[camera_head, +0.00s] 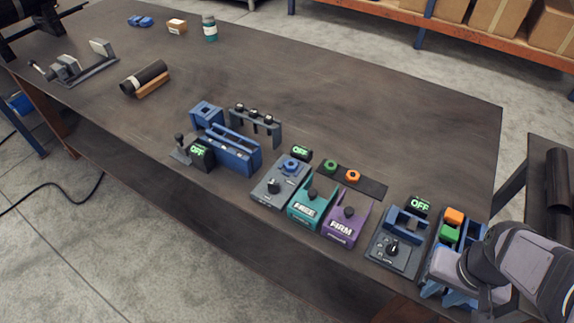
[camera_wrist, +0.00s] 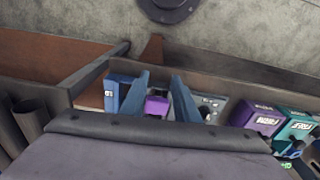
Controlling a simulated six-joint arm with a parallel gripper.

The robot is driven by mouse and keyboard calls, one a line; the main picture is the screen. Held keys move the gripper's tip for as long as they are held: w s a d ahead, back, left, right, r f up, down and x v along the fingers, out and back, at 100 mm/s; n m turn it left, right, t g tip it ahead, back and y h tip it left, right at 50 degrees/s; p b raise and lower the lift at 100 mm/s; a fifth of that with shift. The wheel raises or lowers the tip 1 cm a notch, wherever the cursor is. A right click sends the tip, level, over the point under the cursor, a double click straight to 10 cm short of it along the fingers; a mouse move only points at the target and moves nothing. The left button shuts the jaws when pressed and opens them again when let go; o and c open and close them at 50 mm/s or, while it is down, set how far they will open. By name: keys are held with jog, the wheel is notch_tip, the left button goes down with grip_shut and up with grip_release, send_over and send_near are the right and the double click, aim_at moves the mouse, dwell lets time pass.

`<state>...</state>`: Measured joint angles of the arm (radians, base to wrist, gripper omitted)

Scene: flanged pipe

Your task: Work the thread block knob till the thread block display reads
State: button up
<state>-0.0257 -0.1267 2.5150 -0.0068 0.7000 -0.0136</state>
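Three units with "OFF" displays stand along the table's front edge. I cannot read which one is the thread block. The middle unit (camera_head: 268,193) has a black knob (camera_head: 274,187), a blue ring on top and an OFF display (camera_head: 301,153). The right unit (camera_head: 385,254) has a black dial knob (camera_head: 393,247) with an OFF display (camera_head: 420,206) behind it; its dial also shows in the wrist view (camera_wrist: 207,112). My gripper (camera_head: 458,292) is at the front right corner, right of these knobs. In the wrist view its blue fingers (camera_wrist: 160,95) are apart, with a purple block visible between them.
The left unit (camera_head: 236,158) has a lever and an OFF display (camera_head: 202,151). Teal (camera_head: 305,211) and purple (camera_head: 340,230) blocks stand between the middle and right units. The table's centre is clear.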

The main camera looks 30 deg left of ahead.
jog(key=w+a+r+n+t, duration=0.1)
jog(key=w+a+r+n, duration=0.15)
jog(key=w, duration=0.35)
jog(key=n+g+y+p, duration=0.35)
jog(key=n+p, duration=0.25)
jog(key=n, duration=1.3)
send_near(274, 183)
jog(key=shift+y, duration=0.25)
jog(key=shift+d+p+x, duration=0.2)
jog(key=shift+p+x, duration=1.5)
jog(key=shift+x, duration=2.35)
jog(key=shift+c, duration=0.7)
grip_shut()
